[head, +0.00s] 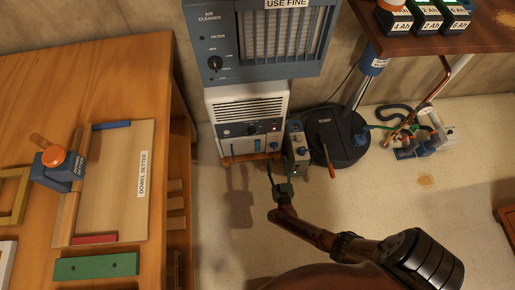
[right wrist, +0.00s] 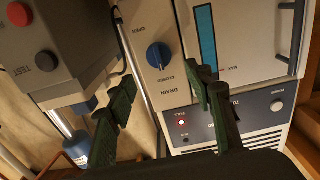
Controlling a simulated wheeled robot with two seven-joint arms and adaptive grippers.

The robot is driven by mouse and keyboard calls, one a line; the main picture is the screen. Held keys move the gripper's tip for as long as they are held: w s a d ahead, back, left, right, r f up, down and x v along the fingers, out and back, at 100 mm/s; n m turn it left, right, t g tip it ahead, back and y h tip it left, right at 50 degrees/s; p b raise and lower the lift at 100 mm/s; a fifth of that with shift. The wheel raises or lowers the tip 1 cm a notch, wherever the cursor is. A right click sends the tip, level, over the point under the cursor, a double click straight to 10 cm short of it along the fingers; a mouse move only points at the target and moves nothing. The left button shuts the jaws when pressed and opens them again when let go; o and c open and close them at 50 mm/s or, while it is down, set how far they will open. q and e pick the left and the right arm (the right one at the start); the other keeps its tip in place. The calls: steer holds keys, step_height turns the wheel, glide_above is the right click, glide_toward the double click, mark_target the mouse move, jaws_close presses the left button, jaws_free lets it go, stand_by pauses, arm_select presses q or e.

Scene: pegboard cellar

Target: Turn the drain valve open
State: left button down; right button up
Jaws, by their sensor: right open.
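The drain valve is a round blue knob (right wrist: 159,55) on a pale panel with OPEN, CLOSED and DRAIN lettering, in the right wrist view. Its exact pointer direction is hard to tell. The panel belongs to the white louvred machine (head: 248,105) in the head view. My right gripper (right wrist: 160,80) is open, its two dark green fingers apart and empty. In the picture the knob lies just above and between the fingertips; I see no contact. The right gripper (head: 277,174) is also in front of the machine in the head view. My left gripper is not in view.
A grey box with a red button (right wrist: 38,60) stands left of the knob. A lit red lamp (right wrist: 181,122) shows below it. A blue gauge strip (right wrist: 205,35) is to the right. A wooden bench (head: 105,70) stands left; a black round base (head: 337,140) stands right.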

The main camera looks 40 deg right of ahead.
mark_target(274, 146)
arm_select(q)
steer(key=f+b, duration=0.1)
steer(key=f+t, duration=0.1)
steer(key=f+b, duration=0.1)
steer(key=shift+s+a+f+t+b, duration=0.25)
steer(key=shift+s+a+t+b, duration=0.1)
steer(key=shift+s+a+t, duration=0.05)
arm_select(e)
steer(key=x, duration=0.7)
steer(key=shift+w, duration=0.25)
steer(key=shift+d, duration=0.1)
steer(key=shift+c, duration=0.2)
steer(key=c, duration=1.1)
steer(key=shift+o, duration=0.2)
